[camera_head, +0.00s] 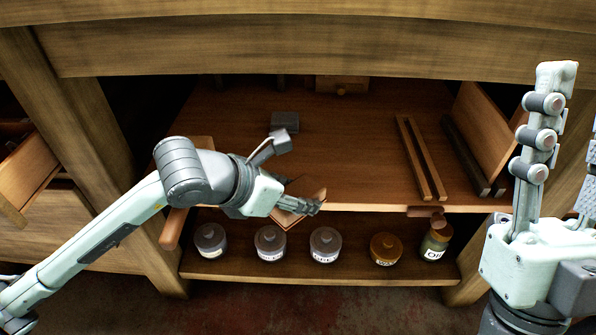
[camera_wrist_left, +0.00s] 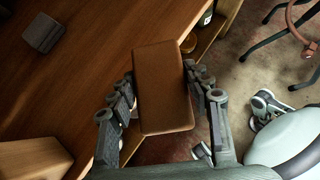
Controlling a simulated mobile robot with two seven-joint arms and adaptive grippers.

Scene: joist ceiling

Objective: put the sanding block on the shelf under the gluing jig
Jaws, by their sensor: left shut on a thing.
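My left gripper (camera_head: 300,205) is shut on a brown rectangular block, apparently the sanding block (camera_head: 299,212). It holds the block at the front edge of the upper wooden shelf (camera_head: 350,160), above the jars. In the left wrist view the block (camera_wrist_left: 163,88) sits between the two fingers of the left gripper (camera_wrist_left: 165,95), with its broad face showing. I cannot tell for sure which thing is the gluing jig; a slanted board with dark rails (camera_head: 485,130) stands at the right of the upper shelf. My right gripper (camera_head: 568,140) is raised at the right, fingers apart and empty.
A grey block (camera_head: 285,121) lies farther back on the upper shelf; two wooden strips (camera_head: 421,160) lie right of centre. Several jars (camera_head: 325,245) line the lower shelf (camera_head: 350,274). A thick beam (camera_head: 300,45) overhangs. The upper shelf's middle is clear.

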